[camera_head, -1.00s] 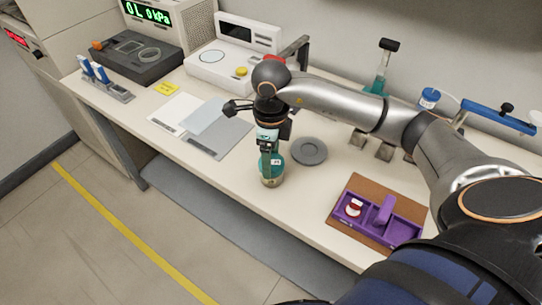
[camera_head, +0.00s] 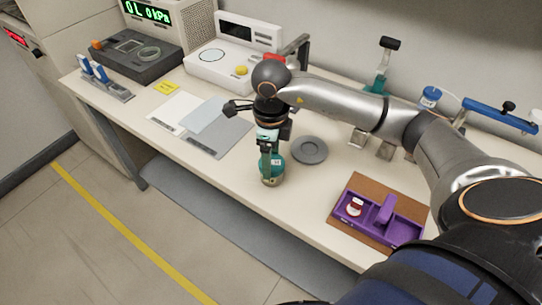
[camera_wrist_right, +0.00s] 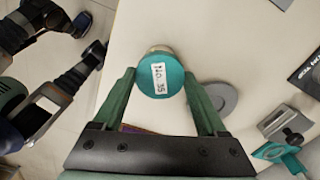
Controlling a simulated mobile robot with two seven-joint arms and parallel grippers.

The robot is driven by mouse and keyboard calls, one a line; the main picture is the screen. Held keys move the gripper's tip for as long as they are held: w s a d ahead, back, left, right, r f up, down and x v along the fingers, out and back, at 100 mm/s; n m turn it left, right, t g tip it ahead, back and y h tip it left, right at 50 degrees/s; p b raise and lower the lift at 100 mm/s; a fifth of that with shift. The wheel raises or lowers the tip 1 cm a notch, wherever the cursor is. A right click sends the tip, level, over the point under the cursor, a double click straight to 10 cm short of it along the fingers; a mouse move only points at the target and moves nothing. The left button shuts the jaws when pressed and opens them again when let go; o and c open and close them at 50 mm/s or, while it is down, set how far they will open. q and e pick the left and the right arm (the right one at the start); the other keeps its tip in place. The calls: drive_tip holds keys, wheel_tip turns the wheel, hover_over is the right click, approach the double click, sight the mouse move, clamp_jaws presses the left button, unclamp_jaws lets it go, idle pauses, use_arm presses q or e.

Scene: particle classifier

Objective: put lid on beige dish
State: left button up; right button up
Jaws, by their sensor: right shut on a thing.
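A teal lid (camera_head: 272,163) with a white label sits over a beige dish (camera_head: 272,182) near the front edge of the bench. In the right wrist view the lid (camera_wrist_right: 161,82) lies between the green fingertips, and a thin part of the dish's rim (camera_wrist_right: 160,49) shows past its far edge. My right gripper (camera_head: 269,158) is shut on the lid from above; it also shows in the right wrist view (camera_wrist_right: 159,77). The lid covers most of the dish, and I cannot tell whether it rests fully on the rim.
A grey round plate (camera_head: 309,150) lies right of the dish. A purple tray (camera_head: 407,229) with a red-and-white jar (camera_head: 355,207) stands on a brown mat (camera_head: 375,184) further right. Sheets (camera_head: 222,138) lie to the left, with instruments (camera_head: 205,69) behind. My right arm crosses above the bench.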

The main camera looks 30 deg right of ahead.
drive_tip(key=shift+f, duration=0.3)
drive_tip(key=o, duration=1.3)
drive_tip(key=shift+c, duration=0.2)
